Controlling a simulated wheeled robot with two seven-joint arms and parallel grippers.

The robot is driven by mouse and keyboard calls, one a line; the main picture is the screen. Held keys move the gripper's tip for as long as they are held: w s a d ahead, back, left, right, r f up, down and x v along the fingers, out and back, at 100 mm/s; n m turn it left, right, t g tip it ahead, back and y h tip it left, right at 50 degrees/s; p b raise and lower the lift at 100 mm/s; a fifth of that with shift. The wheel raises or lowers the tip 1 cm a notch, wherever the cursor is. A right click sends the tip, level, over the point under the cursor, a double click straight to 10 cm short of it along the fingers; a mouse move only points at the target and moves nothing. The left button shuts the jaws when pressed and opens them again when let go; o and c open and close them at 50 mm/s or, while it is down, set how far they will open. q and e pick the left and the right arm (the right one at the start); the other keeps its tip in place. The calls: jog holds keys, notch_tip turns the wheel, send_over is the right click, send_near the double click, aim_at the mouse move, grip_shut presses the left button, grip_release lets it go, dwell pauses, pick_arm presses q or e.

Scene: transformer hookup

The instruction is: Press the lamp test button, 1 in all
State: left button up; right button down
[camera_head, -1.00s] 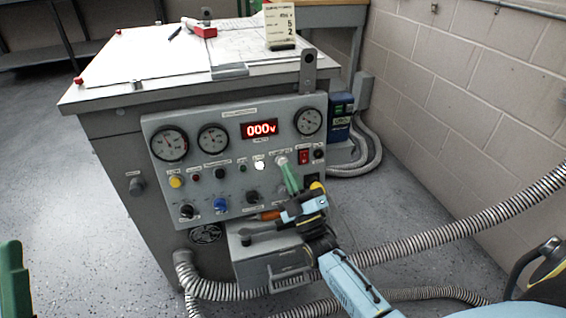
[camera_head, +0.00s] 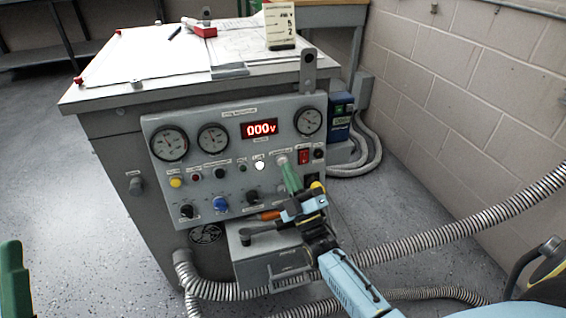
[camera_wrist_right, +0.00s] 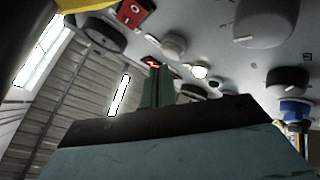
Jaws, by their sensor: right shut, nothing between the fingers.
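The grey control panel (camera_head: 150,127) stands on the front of the cabinet. A pale round button (camera_head: 281,159) sits in its middle row, right of a bright white round lamp or button (camera_head: 260,166). Their labels are too small to read, so I cannot tell which is lamp test. My right gripper (camera_head: 285,168) is shut and empty, its green fingers pointing at the pale button. Its tips overlap the button's lower edge in the head view; contact is unclear. The wrist view shows the fingers (camera_wrist_right: 157,85) below a grey button (camera_wrist_right: 173,45). A green part (camera_head: 12,285) at the left edge looks like my left gripper.
A red rocker switch (camera_head: 304,157) is just right of the fingers. Black and blue knobs (camera_head: 221,204) and a yellow button (camera_head: 175,182) are to the left. A grey box (camera_head: 265,262) juts out below the panel. Ribbed hoses (camera_head: 430,243) cross near my right arm.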

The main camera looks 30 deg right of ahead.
jog(key=shift+w+f, duration=0.1)
jog(key=shift+w, duration=0.25)
jog(key=shift+w+d+f+b, duration=0.1)
jog(key=shift+w+d+b, duration=0.1)
jog(key=shift+w+b, duration=0.25)
dwell(0.5)
jog(key=shift+s, duration=0.1)
jog(key=shift+s+a+r+p, duration=0.2)
jog(key=shift+s+p, duration=0.45)
jog(key=shift+s, duration=0.05)
jog(key=shift+s, duration=0.1)
jog(key=shift+s+a+r+p, duration=0.2)
jog(key=shift+s+p, duration=0.35)
jog(key=shift+s, duration=0.25)
jog(key=shift+s+a+r+p, duration=0.1)
jog(key=shift+s+a+p, duration=0.1)
jog(key=shift+s+p, duration=0.5)
jog(key=shift+s+a+r+p, duration=0.1)
jog(key=shift+s+a+p, duration=0.1)
jog(key=shift+s+p, duration=0.45)
jog(key=shift+s, duration=0.15)
